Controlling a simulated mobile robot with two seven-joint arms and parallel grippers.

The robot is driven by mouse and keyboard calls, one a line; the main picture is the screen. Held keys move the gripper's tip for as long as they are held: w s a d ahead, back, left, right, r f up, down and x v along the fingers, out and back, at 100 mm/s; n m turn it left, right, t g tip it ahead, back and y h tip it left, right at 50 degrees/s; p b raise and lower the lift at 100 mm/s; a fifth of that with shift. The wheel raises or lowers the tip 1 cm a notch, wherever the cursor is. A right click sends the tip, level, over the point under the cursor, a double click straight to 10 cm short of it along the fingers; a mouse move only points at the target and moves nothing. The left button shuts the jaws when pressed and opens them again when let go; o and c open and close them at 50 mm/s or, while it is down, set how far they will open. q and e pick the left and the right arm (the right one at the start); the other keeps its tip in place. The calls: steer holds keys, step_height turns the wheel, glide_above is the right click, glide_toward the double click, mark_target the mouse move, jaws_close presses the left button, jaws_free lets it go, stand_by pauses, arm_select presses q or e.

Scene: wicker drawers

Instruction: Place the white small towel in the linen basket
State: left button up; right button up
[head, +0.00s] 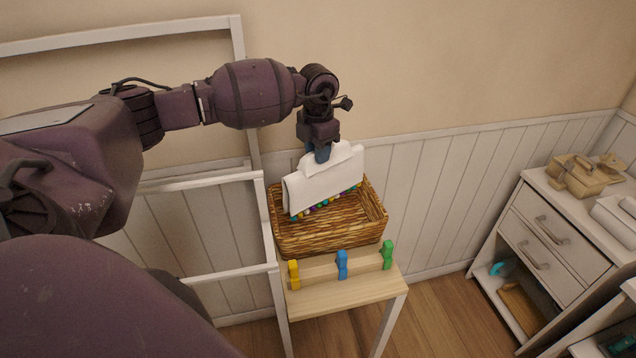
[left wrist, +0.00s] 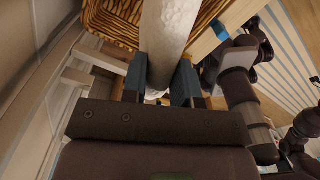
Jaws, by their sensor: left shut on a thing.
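The white small towel (head: 325,180) hangs folded from my left gripper (head: 321,152), above and partly inside the wicker linen basket (head: 330,236). The towel covers part of the basket's back and left rim. My left gripper points down and is shut on the towel's top edge. In the left wrist view the towel (left wrist: 168,35) is pinched between the blue fingertips (left wrist: 160,85), with the basket (left wrist: 110,22) behind it. Whether the towel touches the basket's bottom is hidden. My right gripper does not show clearly in either view.
The basket stands on a small wooden stand (head: 345,292) with yellow (head: 294,274), blue (head: 342,264) and green (head: 387,254) clothespins along its front. Small colored items (head: 325,203) show in the basket beside the towel. A white drawer cabinet (head: 550,235) stands at right. A white frame (head: 215,180) stands left.

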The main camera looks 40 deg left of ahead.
mark_target(326, 175)
arm_select(q)
step_height(326, 175, down, 5)
steer(key=shift+r, duration=0.2)
step_height(326, 175, down, 5)
steer(key=shift+f, duration=0.1)
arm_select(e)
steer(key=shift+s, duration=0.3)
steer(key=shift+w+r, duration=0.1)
arm_select(q)
steer(key=shift+f, duration=0.1)
steer(key=o, duration=1)
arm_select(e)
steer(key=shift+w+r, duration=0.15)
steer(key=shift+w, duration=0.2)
